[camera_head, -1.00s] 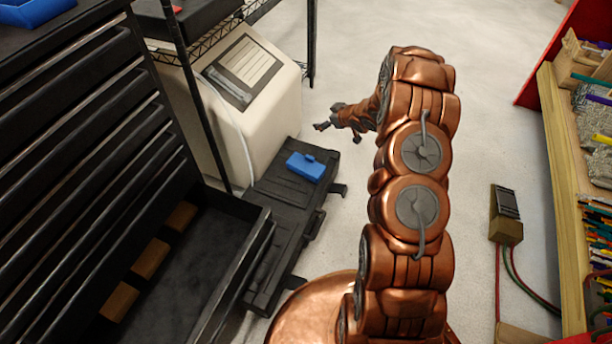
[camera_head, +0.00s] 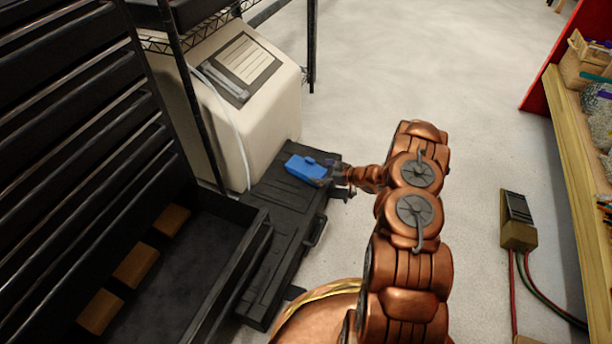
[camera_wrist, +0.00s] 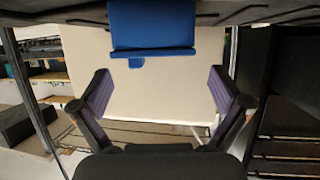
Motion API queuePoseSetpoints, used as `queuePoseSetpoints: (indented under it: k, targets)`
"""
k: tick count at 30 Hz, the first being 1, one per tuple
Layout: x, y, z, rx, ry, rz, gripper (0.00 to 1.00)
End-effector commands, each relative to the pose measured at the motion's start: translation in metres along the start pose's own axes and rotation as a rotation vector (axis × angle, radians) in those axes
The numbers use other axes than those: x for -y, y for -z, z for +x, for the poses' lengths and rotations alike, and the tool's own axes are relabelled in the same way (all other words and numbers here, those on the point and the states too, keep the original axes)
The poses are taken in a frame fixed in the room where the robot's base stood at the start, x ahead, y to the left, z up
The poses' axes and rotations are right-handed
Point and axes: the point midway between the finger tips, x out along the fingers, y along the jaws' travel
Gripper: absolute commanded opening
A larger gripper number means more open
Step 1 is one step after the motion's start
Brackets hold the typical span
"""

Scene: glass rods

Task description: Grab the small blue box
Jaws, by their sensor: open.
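The small blue box (camera_head: 307,169) lies on top of a black hard case (camera_head: 277,200) on the floor. My gripper (camera_head: 332,172) is at the box's right side in the head view, close to it; whether it touches cannot be told. In the wrist view the blue box (camera_wrist: 152,26) is at the top middle, beyond the fingertips. My gripper (camera_wrist: 163,88) is open there, with its two fingers spread wide and nothing between them.
A beige machine (camera_head: 245,90) stands just behind the case. A black drawer cabinet (camera_head: 80,150) with an open drawer is at the left. A shelf unit (camera_head: 575,140) is at the right, near a device with cables (camera_head: 518,222). The floor (camera_head: 420,60) behind is clear.

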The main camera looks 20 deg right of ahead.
Motion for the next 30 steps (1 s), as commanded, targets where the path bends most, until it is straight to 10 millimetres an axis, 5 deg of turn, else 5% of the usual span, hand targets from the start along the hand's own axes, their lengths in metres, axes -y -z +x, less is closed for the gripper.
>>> queuePoseSetpoints:
  k: [18,28,30]
  targets:
    - [-0.005,-0.001,0.065,0.001,0.0,-0.002,1.0]
    - [-0.005,0.001,0.069,0.001,-0.001,0.001,1.0]
    - [-0.005,0.001,0.069,0.001,-0.001,0.001,0.94]
